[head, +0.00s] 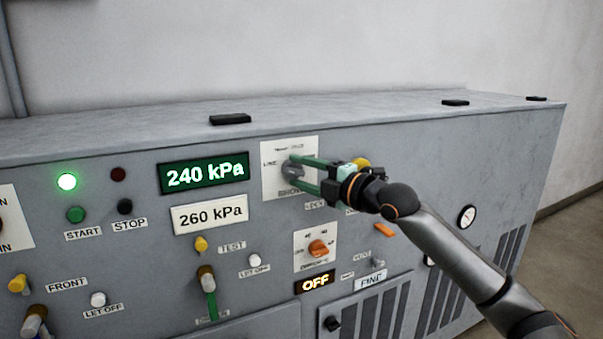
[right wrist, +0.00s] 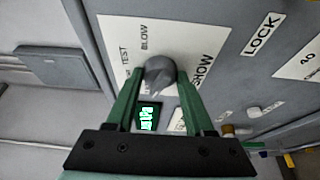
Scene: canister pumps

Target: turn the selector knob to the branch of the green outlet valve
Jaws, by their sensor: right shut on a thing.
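The selector knob (right wrist: 160,72) is a grey knob on a white plate (head: 308,145) in the upper middle of the panel. In the right wrist view the plate (right wrist: 118,30) bears the words TEST, BLOW and SHOW. My right gripper (head: 295,172) has its green fingers on either side of the knob and is shut on it, as the right wrist view (right wrist: 160,80) shows. The knob's pale tip points down that picture, between the fingers; I cannot tell which label it marks. A valve with a green lever (head: 211,306) hangs below the TEST label. My left gripper is not in view.
A green display (head: 204,173) reads 240 kPa, above a plate (head: 210,214) reading 260 kPa. An orange knob (head: 318,248) sits below the selector, above a display (head: 315,284) reading OFF. A green lamp (head: 67,181) is lit. My right arm crosses the panel's right side.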

